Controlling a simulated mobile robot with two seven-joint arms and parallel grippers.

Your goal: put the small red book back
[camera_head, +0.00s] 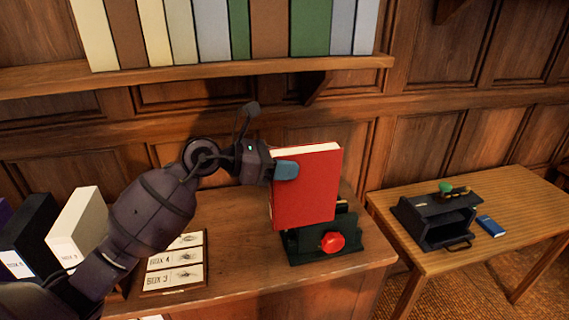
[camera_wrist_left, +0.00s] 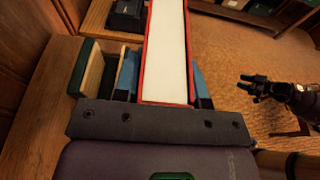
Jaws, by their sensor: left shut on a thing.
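The red book (camera_head: 307,190) with pale pages is upright in my left gripper (camera_head: 284,171), whose blue fingertips are shut on it. In the left wrist view the book (camera_wrist_left: 166,50) shows its pale page edge between the two blue fingers. It is in front of and over a dark green device (camera_head: 345,232) with a red knob (camera_head: 332,242) on the desk. I cannot tell whether the book touches the device. My right gripper (camera_wrist_left: 262,88) shows small at the right of the left wrist view, apart from the book; its jaw opening is unclear.
A wall shelf (camera_head: 220,70) above holds a row of books. Black and white upright boxes (camera_head: 80,228) and a labelled card panel (camera_head: 175,263) are on the desk's left. A side table (camera_head: 510,200) holds a dark device (camera_head: 435,222) and a blue book (camera_head: 491,226).

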